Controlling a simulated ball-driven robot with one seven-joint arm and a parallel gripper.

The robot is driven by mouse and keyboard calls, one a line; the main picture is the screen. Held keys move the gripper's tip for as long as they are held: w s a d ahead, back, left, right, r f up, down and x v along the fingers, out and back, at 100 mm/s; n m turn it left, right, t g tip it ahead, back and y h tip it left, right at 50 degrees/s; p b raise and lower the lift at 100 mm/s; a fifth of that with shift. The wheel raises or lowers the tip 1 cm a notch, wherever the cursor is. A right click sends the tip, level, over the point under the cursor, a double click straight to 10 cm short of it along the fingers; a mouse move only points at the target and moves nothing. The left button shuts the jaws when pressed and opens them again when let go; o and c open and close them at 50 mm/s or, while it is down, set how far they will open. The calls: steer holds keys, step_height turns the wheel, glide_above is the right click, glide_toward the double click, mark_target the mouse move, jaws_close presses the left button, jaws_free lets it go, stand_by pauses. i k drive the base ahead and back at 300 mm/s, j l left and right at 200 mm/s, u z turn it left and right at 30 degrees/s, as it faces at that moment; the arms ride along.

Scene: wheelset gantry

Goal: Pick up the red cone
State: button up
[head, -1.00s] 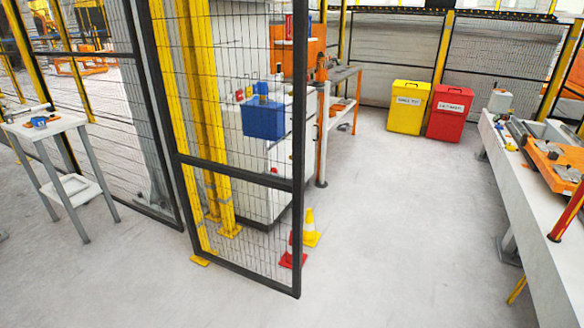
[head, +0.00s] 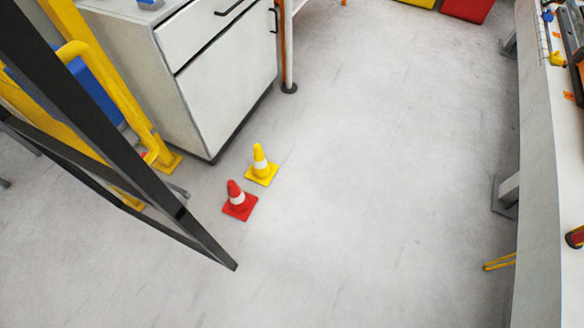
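The red cone (head: 238,203) stands upright on the grey floor, left of the middle of the head view. It has a white band and a square red base. It is fully visible, just right of the dark mesh-fence frame. A yellow cone (head: 261,167) with a white band stands upright close behind it, slightly to the right. My gripper is not in view.
The black fence frame (head: 185,222) slants down to a corner just left of and in front of the red cone. A white cabinet (head: 218,85) stands behind the cones. A long white bench (head: 541,190) runs along the right. The floor between is clear.

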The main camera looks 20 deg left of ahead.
mark_target(240, 203)
steer(key=i+z, duration=0.2)
steer(key=i, duration=1.15)
steer(key=i+u, duration=0.3)
steer(key=u, duration=0.15)
steer(key=i+l+u, duration=0.1)
steer(key=i+u, duration=0.2)
steer(key=u, duration=0.2)
steer(key=i+l+u, duration=0.2)
steer(key=u, duration=0.25)
steer(key=i+l+u, duration=0.1)
steer(key=i+u, duration=0.15)
steer(key=u, duration=0.15)
steer(key=i+l+u, duration=0.15)
steer(key=i+u, duration=0.25)
steer(key=i+l+u, duration=0.1)
steer(key=l+u, duration=0.25)
steer(key=j, duration=0.1)
